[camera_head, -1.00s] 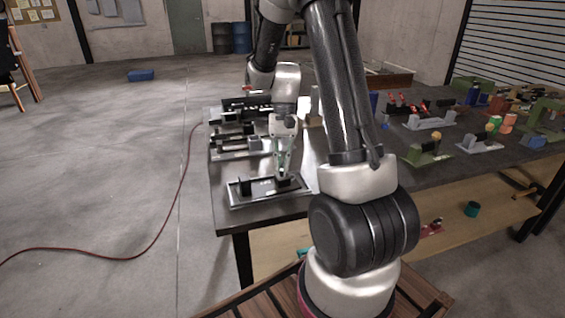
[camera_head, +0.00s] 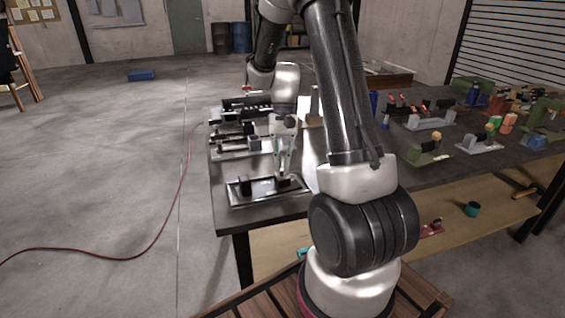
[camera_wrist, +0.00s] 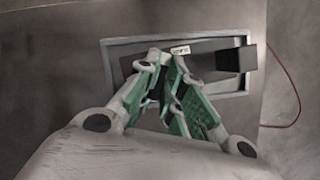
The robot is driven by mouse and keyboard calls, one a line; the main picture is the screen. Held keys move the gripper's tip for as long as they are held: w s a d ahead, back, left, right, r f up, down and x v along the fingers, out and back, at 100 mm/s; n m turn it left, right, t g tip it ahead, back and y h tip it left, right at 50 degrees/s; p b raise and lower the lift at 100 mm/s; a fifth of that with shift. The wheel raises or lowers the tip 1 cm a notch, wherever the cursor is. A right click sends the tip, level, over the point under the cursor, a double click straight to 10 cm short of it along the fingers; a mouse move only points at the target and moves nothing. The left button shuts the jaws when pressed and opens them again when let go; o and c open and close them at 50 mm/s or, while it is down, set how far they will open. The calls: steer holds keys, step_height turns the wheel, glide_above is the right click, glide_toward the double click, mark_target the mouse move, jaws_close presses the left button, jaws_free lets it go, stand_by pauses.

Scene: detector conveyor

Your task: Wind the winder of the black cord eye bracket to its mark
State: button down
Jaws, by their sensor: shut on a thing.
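The black cord eye bracket (camera_head: 262,185) lies in a shallow grey-rimmed tray at the near left corner of the table. A black upright block (camera_head: 245,186) stands on its left part; it shows at the right in the wrist view (camera_wrist: 236,57). My gripper (camera_head: 283,175) points down at the right part of the bracket. Its green-padded fingers (camera_wrist: 166,62) are shut on the winder, which they mostly hide. A small pale label (camera_wrist: 180,50) shows just beyond the fingertips. I cannot make out the mark or the winder's angle.
Other fixtures (camera_head: 238,145) stand close behind the bracket. More green and grey devices (camera_head: 480,144) fill the right of the table (camera_head: 222,215). A red cable (camera_head: 165,225) runs over the floor at the left.

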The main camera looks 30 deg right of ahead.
stand_by(0.4)
steer(key=c, duration=1.5)
jaws_free()
steer(key=shift+c, duration=0.2)
steer(key=shift+r, duration=0.1)
steer(key=v, duration=1.2)
steer(key=s+a+r+n+t+h, duration=0.1)
steer(key=s+a+r+n+t, duration=0.1)
steer(key=s, duration=0.5)
steer(key=s+a+r+n+t, duration=0.2)
steer(key=s+r+n+t, duration=0.1)
steer(key=s, duration=0.4)
steer(key=s+a+r+n+t+h, duration=0.1)
steer(key=s+a+r+n+t, duration=0.1)
steer(key=s, duration=0.4)
steer(key=shift+s+r+t+h, duration=0.3)
steer(key=shift+s+r+t, duration=0.1)
steer(key=shift+r+t, duration=0.1)
